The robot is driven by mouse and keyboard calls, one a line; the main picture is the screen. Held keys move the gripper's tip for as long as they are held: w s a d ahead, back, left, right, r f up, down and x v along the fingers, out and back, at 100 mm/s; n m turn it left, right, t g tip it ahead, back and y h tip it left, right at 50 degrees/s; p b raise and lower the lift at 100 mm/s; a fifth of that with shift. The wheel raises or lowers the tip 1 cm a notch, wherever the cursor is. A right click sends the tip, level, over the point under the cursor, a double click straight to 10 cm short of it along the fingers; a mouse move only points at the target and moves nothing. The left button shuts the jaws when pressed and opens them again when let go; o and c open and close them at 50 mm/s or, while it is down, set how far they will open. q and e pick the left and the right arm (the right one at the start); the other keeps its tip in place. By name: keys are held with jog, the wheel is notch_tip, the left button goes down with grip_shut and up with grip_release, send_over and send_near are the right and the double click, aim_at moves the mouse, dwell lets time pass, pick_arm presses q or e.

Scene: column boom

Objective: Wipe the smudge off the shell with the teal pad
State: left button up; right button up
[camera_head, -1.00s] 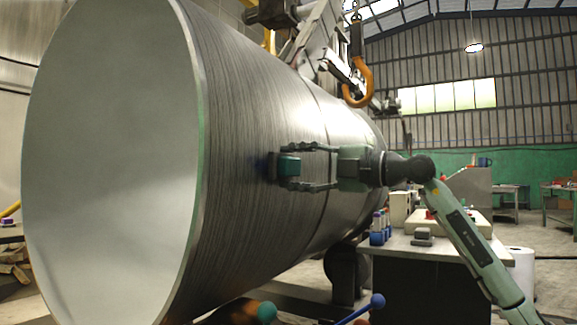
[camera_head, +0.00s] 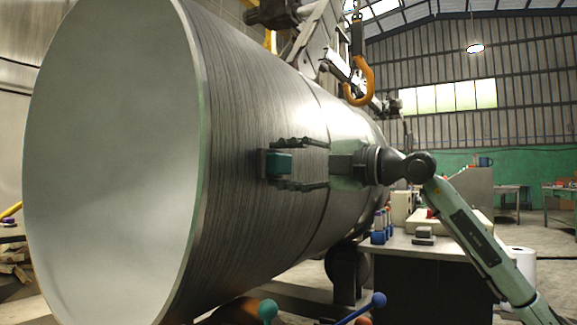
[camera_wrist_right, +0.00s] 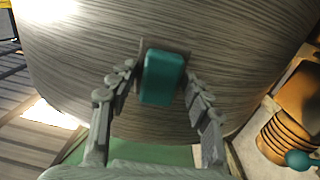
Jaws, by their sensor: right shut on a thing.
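The shell (camera_head: 250,100) is a big, brushed grey metal cylinder with its pale open end facing left. The teal pad (camera_head: 279,164) is against or very close to its side; exact contact cannot be told. My right gripper (camera_head: 288,164) is shut on the pad, one finger above and one below. In the right wrist view the pad (camera_wrist_right: 163,78) sits between the fingers, with the shell's curved surface (camera_wrist_right: 230,40) behind it. I cannot make out a smudge now; the pad and its dark backing may cover it. My left gripper is not in view.
A workbench (camera_head: 440,248) with small bottles (camera_head: 379,228) and boxes stands behind my right arm. A blue ball-ended lever (camera_head: 377,300) and a teal ball (camera_head: 268,309) show low in front.

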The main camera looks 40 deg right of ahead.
jog(key=shift+s+a, duration=0.45)
jog(key=shift+a, duration=0.6)
jog(key=shift+s+a, duration=0.4)
jog(key=shift+a, duration=0.65)
jog(key=shift+s+a, duration=0.45)
jog(key=shift+a, duration=0.6)
jog(key=shift+s+d+f, duration=0.1)
jog(key=shift+s, duration=0.05)
jog(key=b+v, duration=0.5)
jog(key=shift+s+d, duration=0.15)
jog(key=shift+s, duration=0.2)
